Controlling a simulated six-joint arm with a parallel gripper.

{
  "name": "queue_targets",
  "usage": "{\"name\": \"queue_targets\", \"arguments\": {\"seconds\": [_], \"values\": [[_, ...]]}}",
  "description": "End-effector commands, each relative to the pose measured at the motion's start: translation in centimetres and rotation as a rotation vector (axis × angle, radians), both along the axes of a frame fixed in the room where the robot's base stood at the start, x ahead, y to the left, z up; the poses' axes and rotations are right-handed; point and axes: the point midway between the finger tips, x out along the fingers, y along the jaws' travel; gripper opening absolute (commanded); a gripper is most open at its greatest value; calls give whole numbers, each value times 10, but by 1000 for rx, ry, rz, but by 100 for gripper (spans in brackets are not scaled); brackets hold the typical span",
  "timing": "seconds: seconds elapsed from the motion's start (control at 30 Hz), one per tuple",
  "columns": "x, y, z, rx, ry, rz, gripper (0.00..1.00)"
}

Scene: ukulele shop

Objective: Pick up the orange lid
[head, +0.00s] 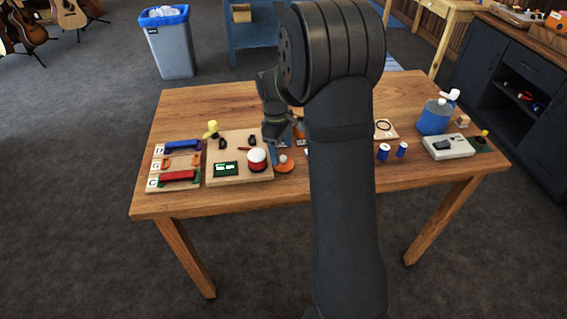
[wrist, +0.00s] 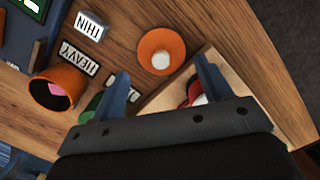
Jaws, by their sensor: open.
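The orange lid (wrist: 161,50) is a round orange disc with a pale round centre, lying on the wooden table in the wrist view. In the head view it shows as an orange disc (head: 286,165) just right of the light wooden board. My gripper (head: 284,146) is open, its blue fingers pointing down above the table near the lid. In the wrist view the fingertips (wrist: 162,72) are spread on either side of the lid's line, with the lid just beyond them. Nothing is held between them.
An orange cup (wrist: 57,87) with something pink inside stands near the THIN (wrist: 89,27) and HEAVY (wrist: 79,56) labels. A red-and-white round pot (head: 257,160) sits on the light board (head: 231,179) beside the lid. My arm hides the middle of the table.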

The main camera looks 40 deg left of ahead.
Motion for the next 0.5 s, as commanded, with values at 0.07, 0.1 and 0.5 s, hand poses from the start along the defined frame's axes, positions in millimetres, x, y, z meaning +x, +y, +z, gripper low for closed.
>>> {"name": "queue_targets", "arguments": {"seconds": [0.07,0.1,0.5], "values": [[-1,-5,-13,-4,2,0,71],[-1,-6,-19,-3,3,0,71],[0,-8,-39,0,0,0,71]]}}
